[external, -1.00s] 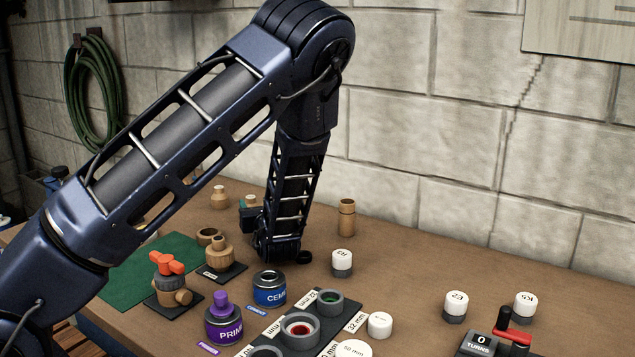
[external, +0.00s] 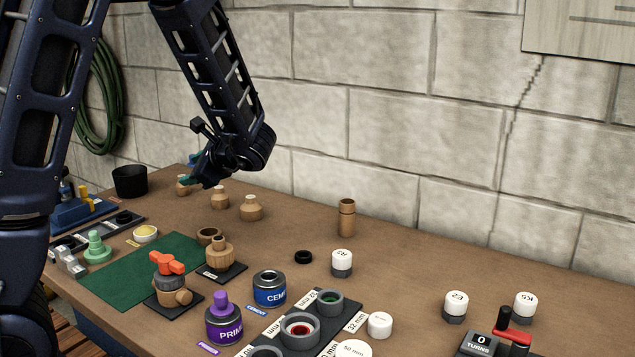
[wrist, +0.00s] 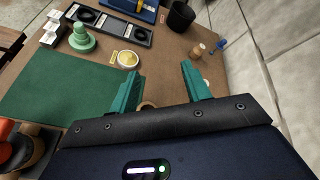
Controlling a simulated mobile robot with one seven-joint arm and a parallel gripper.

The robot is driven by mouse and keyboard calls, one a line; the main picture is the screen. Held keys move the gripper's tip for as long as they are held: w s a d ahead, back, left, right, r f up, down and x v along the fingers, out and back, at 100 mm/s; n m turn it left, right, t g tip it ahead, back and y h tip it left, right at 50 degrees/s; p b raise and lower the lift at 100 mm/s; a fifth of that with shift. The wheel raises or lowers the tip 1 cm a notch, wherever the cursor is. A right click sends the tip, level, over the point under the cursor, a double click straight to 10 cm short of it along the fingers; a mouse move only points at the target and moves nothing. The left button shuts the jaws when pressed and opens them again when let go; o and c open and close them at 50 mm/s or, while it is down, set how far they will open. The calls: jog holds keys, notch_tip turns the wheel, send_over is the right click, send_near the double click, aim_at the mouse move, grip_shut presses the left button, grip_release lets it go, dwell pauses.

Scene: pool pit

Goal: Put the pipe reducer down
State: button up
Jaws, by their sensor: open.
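Several tan stepped fittings that look like pipe reducers stand at the back of the bench: one (external: 219,200) left of centre, one (external: 250,208) to its right and one (external: 182,186) farther left, behind my gripper's tip. I cannot tell which one the task means. My gripper (external: 191,178) is raised above the back left of the bench. In the wrist view, the teal fingers (wrist: 161,85) are spread apart with nothing held between them. One tan fitting (wrist: 198,50) stands beyond the right finger; others are partly hidden by the fingers and gripper body.
A green mat (external: 150,268) lies front left, with a red-handled valve (external: 168,270) beside it. A black cup (external: 130,181) stands at the back left. Cans and a socket block (external: 300,332) stand in front. A black ring (external: 303,257) lies mid-bench; the wall is behind.

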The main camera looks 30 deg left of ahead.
jog(key=s+d+r+n+t+h, duration=0.1)
jog(key=s+d+r+n+h, duration=0.2)
jog(key=s, duration=0.6)
jog(key=s+d+r+n+t+h, duration=0.1)
jog(key=s+d+r+n+h, duration=0.3)
jog(key=s+d+r, duration=0.3)
jog(key=s+d+r+n+t+h, duration=0.1)
jog(key=s+d+r+n+h, duration=0.3)
jog(key=s+d, duration=0.4)
jog(key=s+r+h, duration=0.1)
jog(key=s+h, duration=0.1)
jog(key=s, duration=0.1)
jog(key=shift+s+d+r+t, duration=0.2)
jog(key=shift+s+r+t, duration=0.1)
jog(key=shift+s+r, duration=0.1)
